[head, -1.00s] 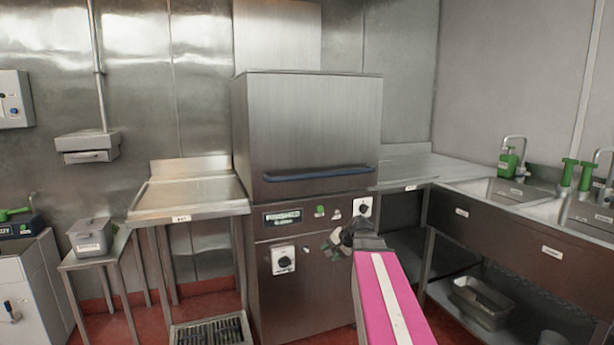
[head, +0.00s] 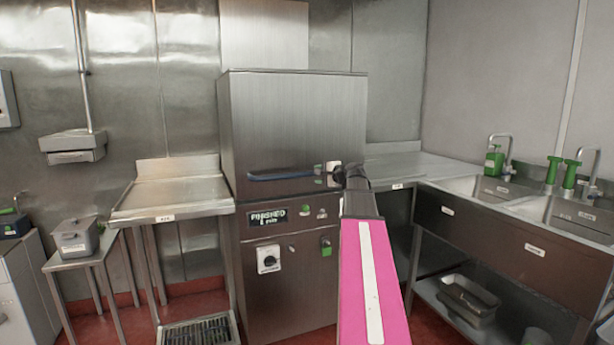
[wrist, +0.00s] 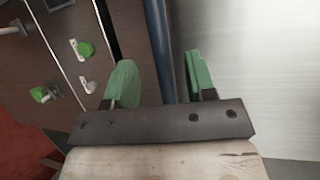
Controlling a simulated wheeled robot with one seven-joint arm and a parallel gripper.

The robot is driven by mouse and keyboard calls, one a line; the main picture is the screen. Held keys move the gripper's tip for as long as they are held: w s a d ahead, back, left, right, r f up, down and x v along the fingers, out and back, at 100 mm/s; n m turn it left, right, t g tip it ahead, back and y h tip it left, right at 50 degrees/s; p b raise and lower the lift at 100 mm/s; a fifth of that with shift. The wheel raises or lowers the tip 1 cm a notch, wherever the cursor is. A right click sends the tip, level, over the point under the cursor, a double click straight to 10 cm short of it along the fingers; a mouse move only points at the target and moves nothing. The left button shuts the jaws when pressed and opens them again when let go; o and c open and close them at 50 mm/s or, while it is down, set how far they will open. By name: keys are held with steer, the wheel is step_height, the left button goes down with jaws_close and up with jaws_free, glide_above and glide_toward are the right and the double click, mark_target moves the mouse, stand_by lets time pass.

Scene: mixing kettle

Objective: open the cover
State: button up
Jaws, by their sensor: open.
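The cover (head: 293,120) is the large brushed-metal hood of the machine, and it is down. Its blue bar handle (head: 280,175) runs along the lower front edge. In the wrist view the blue handle (wrist: 158,45) passes between the two green fingers of my gripper (wrist: 158,85), which are apart on either side of it. In the head view my gripper (head: 333,175) is at the handle's right end, partly hidden by my pink arm. Whether a finger touches the handle I cannot tell.
A metal side table (head: 172,197) stands left. A sink counter (head: 500,215) stands right. A floor grate (head: 198,332) lies at front left.

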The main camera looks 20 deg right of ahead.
mark_target(310, 174)
steer(key=x, duration=0.6)
steer(key=shift+w+a+f, duration=0.1)
steer(key=shift+w+f, duration=0.05)
steer(key=shift+w, duration=0.1)
jaws_close()
